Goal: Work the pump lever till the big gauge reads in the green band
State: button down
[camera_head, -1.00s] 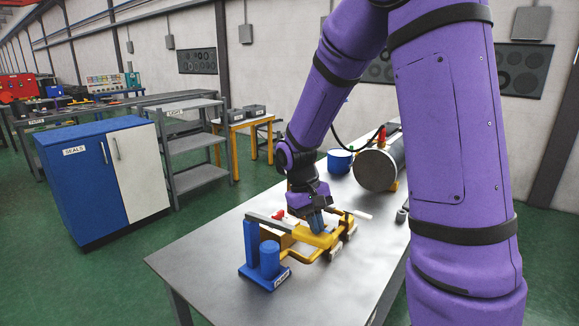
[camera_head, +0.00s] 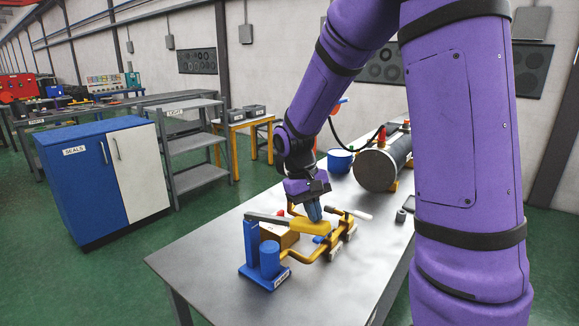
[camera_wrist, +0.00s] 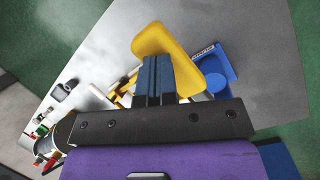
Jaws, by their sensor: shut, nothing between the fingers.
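The blue pump (camera_head: 251,243) stands at the near left of the metal table. It also shows in the wrist view (camera_wrist: 218,72). Its grey lever (camera_head: 266,217) runs to the right, sloping slightly down, and ends in a thick yellow handle (camera_head: 309,228). The handle lies right at the fingers in the wrist view (camera_wrist: 165,48). My gripper (camera_head: 314,214) is shut and empty, its blue fingers (camera_wrist: 155,80) pointing down at the handle's top. I cannot tell whether they touch it. No gauge face is readable in either view.
A grey flanged cylinder (camera_head: 377,170) with red fittings lies farther back on the table (camera_head: 215,258), beside a blue cup (camera_head: 340,160). Yellow pipework (camera_head: 328,245) runs right of the pump. The table's front left is clear.

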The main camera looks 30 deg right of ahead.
dwell(0.3)
jog(key=shift+v, duration=2.35)
jog(key=shift+r, duration=0.15)
jog(key=shift+r, duration=0.1)
jog(key=s+a+r+t, duration=0.2)
jog(key=s+r+t, duration=0.2)
jog(key=s, duration=0.5)
jog(key=s+a+r+n+t+y, duration=0.1)
jog(key=s+a+r+t, duration=0.2)
jog(key=s, duration=0.7)
jog(key=shift+s+a+r+n+t, duration=0.3)
jog(key=shift+r+t, duration=0.8)
jog(key=shift+r, duration=1.1)
jog(key=shift+d, duration=0.1)
